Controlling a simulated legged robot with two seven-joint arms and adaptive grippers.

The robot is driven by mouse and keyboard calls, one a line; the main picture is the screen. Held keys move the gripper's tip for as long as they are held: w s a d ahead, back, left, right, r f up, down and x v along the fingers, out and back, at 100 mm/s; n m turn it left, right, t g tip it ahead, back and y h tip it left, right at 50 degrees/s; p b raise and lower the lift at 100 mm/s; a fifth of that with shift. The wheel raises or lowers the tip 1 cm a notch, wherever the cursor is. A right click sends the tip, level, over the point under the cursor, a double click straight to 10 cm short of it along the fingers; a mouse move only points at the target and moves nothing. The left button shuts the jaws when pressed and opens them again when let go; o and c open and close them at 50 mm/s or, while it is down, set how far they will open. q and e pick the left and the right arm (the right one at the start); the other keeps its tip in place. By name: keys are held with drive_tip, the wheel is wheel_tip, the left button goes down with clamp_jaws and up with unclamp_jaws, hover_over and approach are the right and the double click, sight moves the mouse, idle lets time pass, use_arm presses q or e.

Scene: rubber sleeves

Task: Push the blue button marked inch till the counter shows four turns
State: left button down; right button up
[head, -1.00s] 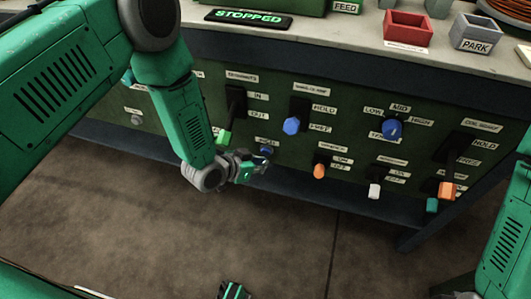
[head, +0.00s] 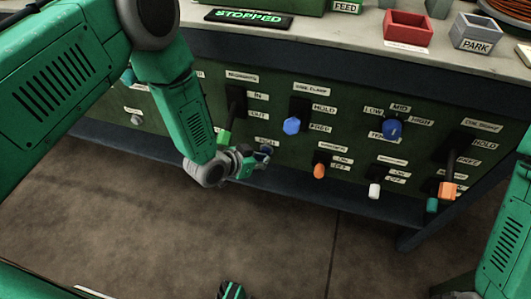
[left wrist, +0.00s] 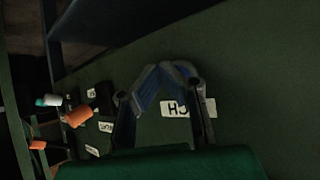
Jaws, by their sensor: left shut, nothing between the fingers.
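The blue inch button (head: 266,150) is low on the green panel, under a small label (head: 266,142), and partly covered by my gripper in the head view. My left gripper (head: 264,160) is shut and empty, with its tips right at the button; I cannot tell whether they touch it. In the left wrist view my shut fingertips (left wrist: 166,68) are in front of the panel, beside a label ending in CH (left wrist: 188,107); the button cannot be made out there. A lit display (head: 248,18) on the bench reads STOPPED. No turn count is legible.
Other controls crowd the panel: a green-tipped lever (head: 224,137), blue knobs (head: 292,126) (head: 391,130), an orange knob (head: 319,171), a white one (head: 374,190) and an orange-tipped lever (head: 447,190). Red (head: 407,28) and grey (head: 475,34) bins stand on the bench. The floor in front is clear.

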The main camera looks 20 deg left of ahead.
use_arm(q)
drive_tip(key=shift+w, duration=0.2)
idle(0.3)
drive_tip(key=shift+s, duration=0.15)
drive_tip(key=shift+s+p, duration=0.4)
drive_tip(key=shift+s, duration=0.25)
drive_tip(key=s+p, duration=0.2)
drive_tip(key=s, duration=0.3)
drive_tip(key=shift+a, duration=0.1)
idle(0.4)
